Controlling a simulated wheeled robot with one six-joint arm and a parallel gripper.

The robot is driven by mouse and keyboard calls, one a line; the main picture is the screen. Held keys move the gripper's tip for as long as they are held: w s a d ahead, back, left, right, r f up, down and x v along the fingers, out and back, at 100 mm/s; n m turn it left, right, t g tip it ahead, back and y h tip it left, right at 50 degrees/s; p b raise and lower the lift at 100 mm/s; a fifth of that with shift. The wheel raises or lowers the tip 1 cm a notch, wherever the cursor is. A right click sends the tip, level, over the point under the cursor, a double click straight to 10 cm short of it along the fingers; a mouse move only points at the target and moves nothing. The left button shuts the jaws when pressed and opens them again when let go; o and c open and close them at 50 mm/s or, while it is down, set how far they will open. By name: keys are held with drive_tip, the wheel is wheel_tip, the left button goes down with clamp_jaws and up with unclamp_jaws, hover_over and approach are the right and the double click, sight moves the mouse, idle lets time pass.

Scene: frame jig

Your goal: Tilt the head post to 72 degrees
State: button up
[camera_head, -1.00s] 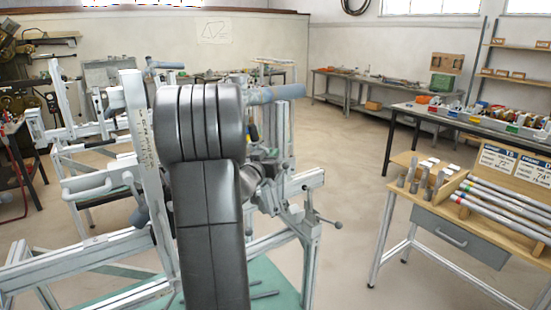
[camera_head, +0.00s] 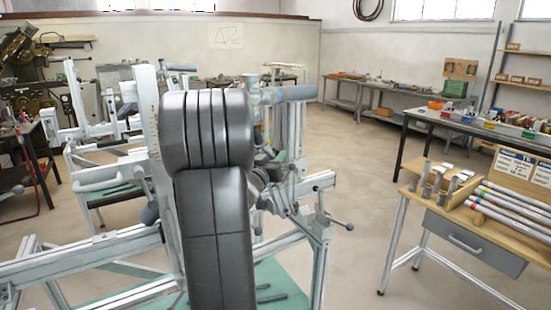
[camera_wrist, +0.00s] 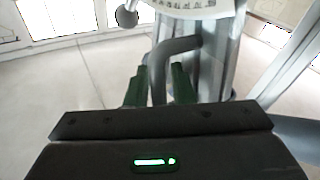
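The frame jig is built of pale metal profiles, with a light upright post (camera_head: 150,110) bearing a scale strip just left of my arm. I cannot tell for sure whether this is the head post. In the wrist view a silver post (camera_wrist: 218,65) stands beyond my gripper, under a pale plate with printed marks (camera_wrist: 190,8). A grey bent handle (camera_wrist: 180,45) runs from that post down between the green fingers of my gripper (camera_wrist: 158,88). The fingers stand apart on both sides of the handle, with narrow gaps. My arm hides the gripper in the head view.
A wooden-topped bench (camera_head: 410,190) with a drawer and several striped tubes stands at the right. A jig knob lever (camera_head: 340,222) sticks out toward it. Open floor (camera_head: 355,165) lies between jig and bench. Another frame (camera_head: 95,130) stands at the left.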

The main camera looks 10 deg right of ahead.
drive_tip(key=b+v, duration=0.2)
drive_tip(key=v, duration=1.1)
drive_tip(key=shift+s+a, duration=0.2)
drive_tip(key=shift+s, duration=0.05)
drive_tip(key=p+x, duration=0.2)
drive_tip(key=x, duration=1.2)
drive_tip(key=shift+d+r+p, duration=0.1)
drive_tip(key=shift+d+p, duration=0.15)
drive_tip(key=shift+p, duration=0.1)
